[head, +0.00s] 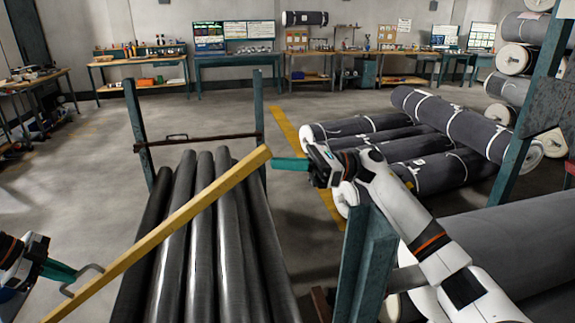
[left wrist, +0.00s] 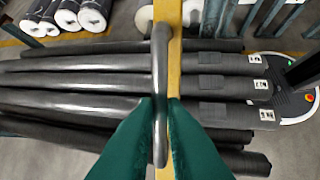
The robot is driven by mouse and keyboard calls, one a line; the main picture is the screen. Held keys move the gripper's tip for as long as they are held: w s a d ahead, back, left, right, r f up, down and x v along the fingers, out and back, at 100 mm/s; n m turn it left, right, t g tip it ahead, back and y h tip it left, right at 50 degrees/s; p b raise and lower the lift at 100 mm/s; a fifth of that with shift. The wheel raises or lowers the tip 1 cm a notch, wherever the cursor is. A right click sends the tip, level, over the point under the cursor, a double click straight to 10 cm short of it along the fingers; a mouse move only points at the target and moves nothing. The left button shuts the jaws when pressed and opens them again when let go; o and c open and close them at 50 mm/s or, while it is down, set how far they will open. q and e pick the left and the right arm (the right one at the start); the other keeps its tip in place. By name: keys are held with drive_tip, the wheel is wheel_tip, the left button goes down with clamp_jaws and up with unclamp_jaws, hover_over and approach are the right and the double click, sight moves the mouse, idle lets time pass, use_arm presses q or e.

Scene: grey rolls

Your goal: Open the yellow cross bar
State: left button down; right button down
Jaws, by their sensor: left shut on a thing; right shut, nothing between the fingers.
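The yellow cross bar (head: 170,225) slants over the dark rolls in the head view, from the lower left up to the middle. Its raised far end is near my right gripper. A grey metal handle (head: 82,283) sits at its near end. My left gripper (head: 73,277) is shut on this handle; in the left wrist view the green fingers (left wrist: 160,120) close around the handle (left wrist: 160,70) beside the yellow bar (left wrist: 175,60). My right gripper (head: 274,164) is shut and empty beside the bar's far end; I cannot tell whether it touches.
Several dark rolls (head: 203,240) lie lengthwise under the bar, between teal posts (head: 137,135) joined by a rusty rail (head: 200,138). More wrapped rolls (head: 420,150) are stacked at the right. A teal post (head: 367,265) stands near my right arm. Open floor (head: 60,190) lies at the left.

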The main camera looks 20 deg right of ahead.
sight(271, 153)
use_arm(q)
drive_tip(key=shift+s, duration=0.1)
use_arm(e)
drive_tip(key=a+r, duration=0.1)
drive_tip(key=r, duration=0.1)
drive_tip(key=a+r, duration=0.1)
drive_tip(key=shift+w+a+r, duration=0.2)
drive_tip(key=shift+a+r, duration=0.1)
drive_tip(key=shift+r, duration=0.1)
drive_tip(key=shift+a+r, duration=0.2)
drive_tip(key=shift+a, duration=0.05)
use_arm(q)
drive_tip(key=shift+f, duration=0.2)
drive_tip(key=c, duration=1.6)
unclamp_jaws()
drive_tip(key=shift+d, duration=0.2)
use_arm(e)
drive_tip(key=shift+d, duration=0.15)
use_arm(q)
drive_tip(key=shift+o, duration=0.5)
use_arm(e)
drive_tip(key=shift+w+d+f, duration=0.1)
drive_tip(key=shift+d, duration=0.05)
use_arm(q)
drive_tip(key=shift+r, duration=0.1)
drive_tip(key=shift+a+r, duration=0.1)
